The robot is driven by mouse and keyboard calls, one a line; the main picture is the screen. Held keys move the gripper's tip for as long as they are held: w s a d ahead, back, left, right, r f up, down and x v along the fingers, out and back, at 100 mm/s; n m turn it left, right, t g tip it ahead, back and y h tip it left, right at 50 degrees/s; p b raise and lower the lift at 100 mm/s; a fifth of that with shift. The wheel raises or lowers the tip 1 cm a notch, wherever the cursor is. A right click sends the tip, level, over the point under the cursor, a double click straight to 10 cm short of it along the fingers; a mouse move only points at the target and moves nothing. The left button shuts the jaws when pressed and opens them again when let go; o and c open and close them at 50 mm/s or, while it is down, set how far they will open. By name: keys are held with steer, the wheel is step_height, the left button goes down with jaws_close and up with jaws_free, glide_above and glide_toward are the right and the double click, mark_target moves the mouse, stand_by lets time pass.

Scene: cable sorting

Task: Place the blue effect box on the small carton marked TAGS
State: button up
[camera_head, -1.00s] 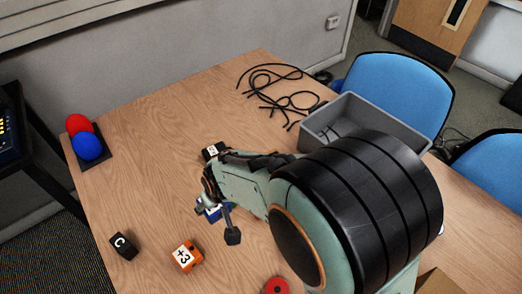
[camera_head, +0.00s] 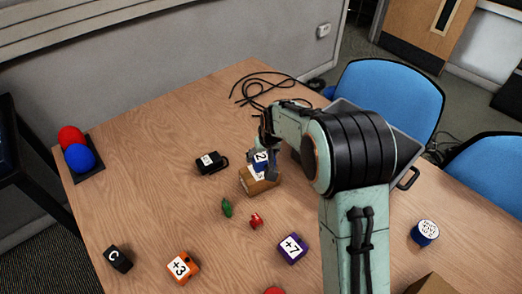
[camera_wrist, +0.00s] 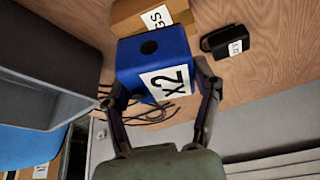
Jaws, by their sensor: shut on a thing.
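The blue effect box (camera_wrist: 155,62), with a white X2 label, is between the two fingers of my gripper (camera_wrist: 160,90) in the wrist view. In the head view the blue box (camera_head: 261,167) shows just over the small brown carton (camera_head: 262,187). In the wrist view the carton (camera_wrist: 128,14) shows behind the box, with part of its TAGS label readable. I cannot tell whether the box touches the carton. My gripper (camera_head: 263,160) is shut on the box, partly hidden by my arm in the head view.
A black labelled block (camera_head: 209,163) lies left of the carton. A green piece (camera_head: 227,208), a red piece (camera_head: 256,221) and a purple +7 box (camera_head: 292,249) lie in front. A grey bin (camera_head: 405,146) is behind my arm, with black cables (camera_head: 255,88) at the back.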

mark_target(260, 155)
steer(key=w+f, duration=0.1)
steer(key=f, duration=0.1)
steer(key=w+f, duration=0.1)
steer(key=w, duration=0.1)
steer(key=shift+a+f, duration=0.35)
steer(key=shift+a, duration=0.05)
steer(key=shift+w+f, duration=0.15)
steer(key=shift+f, duration=1.5)
steer(key=shift+f, duration=0.15)
steer(key=o, duration=1.2)
steer(key=shift+o, duration=0.2)
